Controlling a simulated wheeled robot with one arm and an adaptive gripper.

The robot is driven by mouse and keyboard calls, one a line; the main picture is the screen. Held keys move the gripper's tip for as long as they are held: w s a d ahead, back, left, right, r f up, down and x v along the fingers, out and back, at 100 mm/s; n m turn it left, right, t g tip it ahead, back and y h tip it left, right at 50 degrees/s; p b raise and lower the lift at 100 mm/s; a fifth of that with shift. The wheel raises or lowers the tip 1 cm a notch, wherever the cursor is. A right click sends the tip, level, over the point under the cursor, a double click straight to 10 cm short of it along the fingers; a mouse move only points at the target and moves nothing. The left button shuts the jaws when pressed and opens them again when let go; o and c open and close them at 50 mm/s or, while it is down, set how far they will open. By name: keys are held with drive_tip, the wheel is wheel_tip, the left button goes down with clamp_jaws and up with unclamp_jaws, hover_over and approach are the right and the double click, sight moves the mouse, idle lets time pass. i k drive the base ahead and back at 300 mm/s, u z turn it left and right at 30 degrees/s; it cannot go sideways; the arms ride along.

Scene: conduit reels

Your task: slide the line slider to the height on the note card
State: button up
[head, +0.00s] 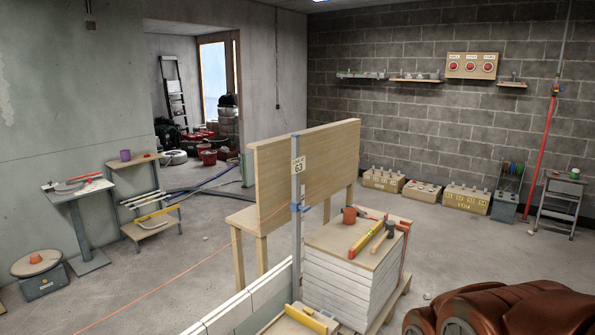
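A grey upright post (296,240) stands at the left end of the stack of white blocks, in front of a wooden board frame. A small white note card (298,166) is on the upper part of the post; its large figures look like 60 or 63, too small to be sure. The blue line slider (299,208) sits on the post a little below the card. An orange line (160,287) runs from near the slider down to the lower left. Any scale marks on the post are too small to read.
The stack of white blocks (335,287) carries an orange cup (349,215), a yellow-red level (366,238) and a hammer. The wooden frame (335,160) stands behind the post. A large brown rounded shape fills the lower right. The floor between stack and back wall is mostly clear.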

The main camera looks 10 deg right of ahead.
sight(295, 207)
drive_tip(key=z, duration=0.35)
drive_tip(key=i, duration=1.1)
drive_tip(key=u, duration=0.8)
drive_tip(key=i, duration=0.4)
drive_tip(key=u, duration=0.4)
